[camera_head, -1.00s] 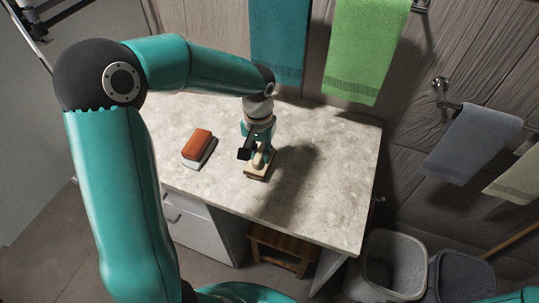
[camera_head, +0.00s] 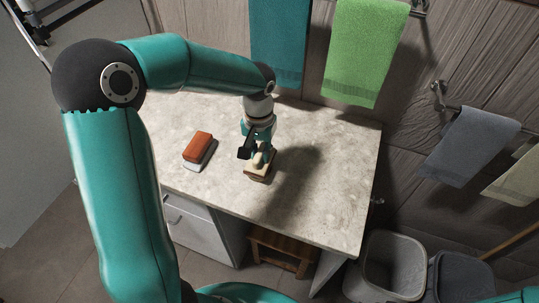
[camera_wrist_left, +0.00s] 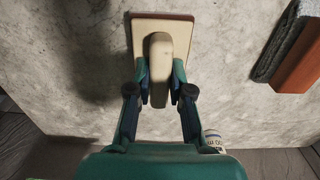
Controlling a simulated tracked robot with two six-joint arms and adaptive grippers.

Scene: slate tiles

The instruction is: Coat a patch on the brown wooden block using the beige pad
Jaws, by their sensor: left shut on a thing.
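My left gripper (camera_head: 257,152) is shut on the grip of the beige pad (camera_head: 264,166), pointing down at the worktop. In the left wrist view the fingers (camera_wrist_left: 160,88) close on both sides of the pad's rounded grip, and the flat pad (camera_wrist_left: 143,45) shows around it. The brown wooden block (camera_head: 257,178) lies under the pad; only a brown edge shows, also in the wrist view (camera_wrist_left: 162,14). The block's top is mostly hidden, so I cannot see any coating or whether the pad touches it. My right gripper is not in view.
A white lettered container (camera_wrist_left: 214,140) is partly hidden in the wrist view. Towels hang behind. The worktop's right side is clear.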

